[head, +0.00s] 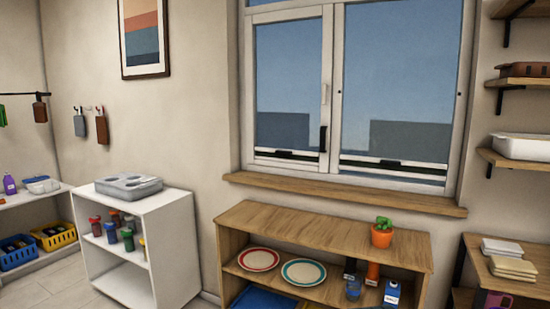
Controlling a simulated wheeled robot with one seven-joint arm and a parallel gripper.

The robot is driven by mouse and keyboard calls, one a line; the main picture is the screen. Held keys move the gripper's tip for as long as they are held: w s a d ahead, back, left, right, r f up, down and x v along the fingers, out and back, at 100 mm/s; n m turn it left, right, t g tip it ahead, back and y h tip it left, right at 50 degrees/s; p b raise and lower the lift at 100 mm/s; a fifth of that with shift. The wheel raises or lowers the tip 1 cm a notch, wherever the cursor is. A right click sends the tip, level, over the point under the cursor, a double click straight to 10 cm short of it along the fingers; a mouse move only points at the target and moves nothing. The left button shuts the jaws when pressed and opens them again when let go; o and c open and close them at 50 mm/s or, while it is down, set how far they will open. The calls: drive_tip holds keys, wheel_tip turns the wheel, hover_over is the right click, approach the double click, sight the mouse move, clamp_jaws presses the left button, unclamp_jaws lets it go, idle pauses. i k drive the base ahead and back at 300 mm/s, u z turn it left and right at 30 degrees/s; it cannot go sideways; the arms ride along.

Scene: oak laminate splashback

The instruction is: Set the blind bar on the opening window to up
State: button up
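The window has two panes side by side. The left pane (285,75) sits in its own inner frame with a black handle (322,138) on its right side, so it looks like the opening one. A thin blind bar (288,154) with a dark grip crosses this pane low down, just above its bottom rail. The right pane (400,70) has a similar bar (392,163), also near the bottom. A small pale fitting (324,94) sits above the black handle. My gripper is not in view.
A wooden sill (345,195) juts out below the window. Under it stands a wooden shelf unit (300,232) with a potted cactus (381,233) on top and plates inside. A white shelf unit (178,235) stands left; wall shelves (515,165) are at right.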

sight(277, 150)
drive_tip(key=u, duration=0.65)
drive_tip(key=i, duration=1.6)
drive_tip(key=z, duration=0.7)
drive_tip(key=i, duration=0.6)
drive_tip(key=z, duration=0.4)
